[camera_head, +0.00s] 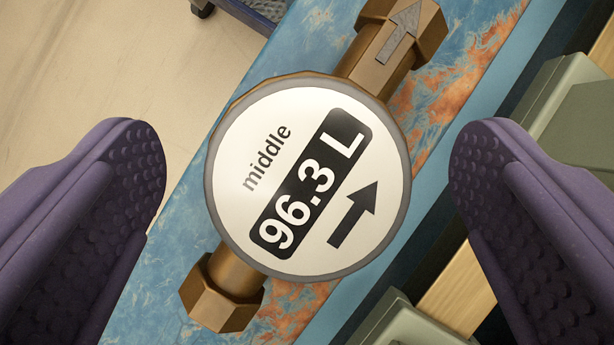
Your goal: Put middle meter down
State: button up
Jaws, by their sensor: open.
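The middle meter (232,165) has a round white face with a grey rim, reading "middle", "96.3 L" and a black arrow. Its bronze pipe with hexagonal ends runs diagonally from lower left to upper right. An arrow is raised on the upper right end. The meter appears to lie on a blue and rust-coloured surface (165,262); its underside is hidden. My gripper (308,165) is open, with one purple finger on each side of the meter. Clear gaps show between both fingers and the meter.
Grey-green blocks (575,110) and a wooden bar (462,290) lie at the right, beyond the surface's blue edge. Pale floor (90,60) shows at the upper left. A dark wheeled frame (250,14) stands at the top.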

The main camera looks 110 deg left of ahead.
jog(key=w+a+r+n+t+y+p, duration=0.1)
jog(key=w+a+r+n+t, duration=0.15)
jog(key=a+r, duration=0.6)
jog(key=w+a+r+n+t+y, duration=0.15)
jog(key=w+a+r, duration=0.25)
jog(key=r, duration=0.9)
jog(key=w+a+r+n+t+y+p, duration=0.1)
jog(key=w+a+r+n+t, duration=0.2)
jog(key=a+r, duration=0.55)
jog(key=s+a+r+n+t+y, duration=0.1)
jog(key=s+a+r, duration=0.3)
jog(key=r, duration=0.7)
jog(key=s+a+r+n+t+y, duration=0.1)
jog(key=s+a+r+n+t, duration=0.2)
jog(key=r, duration=0.8)
jog(key=s+a+r+n+t+y, duration=0.1)
jog(key=s+a+r, duration=0.4)
jog(key=r, duration=0.6)
jog(key=a+n+t, duration=0.1)
jog(key=n, duration=0.1)
jog(key=shift+a+n+t, duration=0.2)
jog(key=shift+n+t, duration=0.1)
jog(key=shift+n, duration=0.1)
